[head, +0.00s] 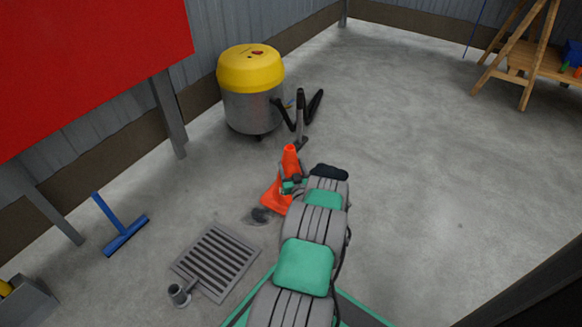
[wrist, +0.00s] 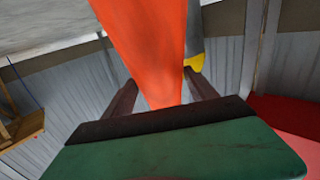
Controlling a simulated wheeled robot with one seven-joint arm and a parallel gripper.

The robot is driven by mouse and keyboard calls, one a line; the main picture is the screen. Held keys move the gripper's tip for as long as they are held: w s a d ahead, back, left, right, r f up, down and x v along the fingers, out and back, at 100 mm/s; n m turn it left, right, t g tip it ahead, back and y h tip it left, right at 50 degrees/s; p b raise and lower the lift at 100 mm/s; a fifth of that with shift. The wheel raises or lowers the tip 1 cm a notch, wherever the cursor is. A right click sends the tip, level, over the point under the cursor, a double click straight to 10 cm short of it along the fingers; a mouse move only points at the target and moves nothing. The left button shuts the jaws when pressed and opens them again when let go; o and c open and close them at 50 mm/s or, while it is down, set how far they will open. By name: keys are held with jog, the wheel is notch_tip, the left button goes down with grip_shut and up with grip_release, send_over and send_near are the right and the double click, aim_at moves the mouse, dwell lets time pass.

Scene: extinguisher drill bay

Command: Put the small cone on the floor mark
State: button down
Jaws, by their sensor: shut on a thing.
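The small orange cone (head: 289,162) is in the middle of the head view, its tip up and its base toward the lower left. My gripper (head: 291,184) is shut on the cone's side. In the wrist view the cone (wrist: 150,40) fills the space between the two dark fingers of my gripper (wrist: 160,82). My arm hides part of the cone's right side. A dark round patch (head: 258,216) shows on the floor just left of and below the cone's base. I cannot tell if it is the floor mark, nor whether the base touches the floor.
A yellow-topped grey drum vacuum (head: 252,105) with a black hose stands behind the cone. A floor grate (head: 216,258) lies front left, with a small grey pipe stub (head: 180,296) beside it. A blue squeegee (head: 124,236) is at left. The floor at right is clear up to a wooden trestle (head: 528,75).

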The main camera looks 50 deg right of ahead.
jog(key=c, duration=0.7)
grip_release()
jog(key=shift+f, duration=0.1)
jog(key=o, duration=0.4)
jog(key=shift+o, duration=0.2)
